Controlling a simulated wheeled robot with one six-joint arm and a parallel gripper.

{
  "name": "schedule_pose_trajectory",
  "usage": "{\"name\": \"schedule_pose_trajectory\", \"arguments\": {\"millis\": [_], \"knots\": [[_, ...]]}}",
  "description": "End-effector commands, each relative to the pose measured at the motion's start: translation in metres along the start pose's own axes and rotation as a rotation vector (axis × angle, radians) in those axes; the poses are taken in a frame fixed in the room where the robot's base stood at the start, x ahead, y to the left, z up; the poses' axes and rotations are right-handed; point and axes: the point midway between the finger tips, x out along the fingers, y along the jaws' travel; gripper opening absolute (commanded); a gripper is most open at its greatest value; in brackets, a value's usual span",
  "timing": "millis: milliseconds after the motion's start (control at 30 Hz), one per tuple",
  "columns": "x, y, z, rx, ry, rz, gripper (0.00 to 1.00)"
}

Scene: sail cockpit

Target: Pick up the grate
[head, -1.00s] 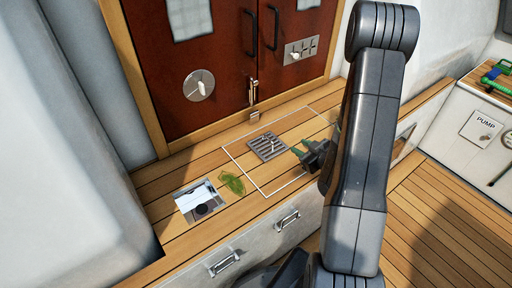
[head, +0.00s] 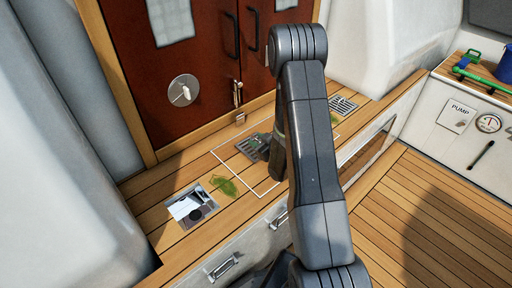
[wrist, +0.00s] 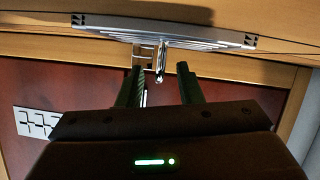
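A grey slotted grate (head: 249,147) lies on the wooden deck inside a white outlined square. My arm hides its right side in the head view. In the wrist view a grate (wrist: 165,32) shows nearly edge-on across the top, just beyond my fingertips. My gripper (wrist: 160,69) has two dark green fingers, spread apart with no grate between them. The metal latch seen through the gap is in the background. In the head view the gripper is mostly hidden behind my arm, close to the grate. A second grate (head: 342,105) lies farther right, outside the square.
Left of the square lie a green leafy clump (head: 224,186) and a recessed box (head: 192,206) with a white sheet. Red-brown doors (head: 185,75) with a latch (head: 238,94) stand behind. A drawer front (head: 232,258) is below. The deck at right is clear.

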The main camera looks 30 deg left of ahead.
Motion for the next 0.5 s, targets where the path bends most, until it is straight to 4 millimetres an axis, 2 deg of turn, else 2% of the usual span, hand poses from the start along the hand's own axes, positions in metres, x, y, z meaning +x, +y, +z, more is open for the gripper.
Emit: {"name": "schedule_pose_trajectory", "arguments": {"millis": [200,367,500], "knots": [[0.0006,-0.0001,0.0002,0.000,-0.001,0.000,0.33],[0.0004,0.0000,0.0002,0.000,-0.001,0.000,0.01],[0.0004,0.0002,-0.0004,0.000,0.000,0.000,0.00]]}}
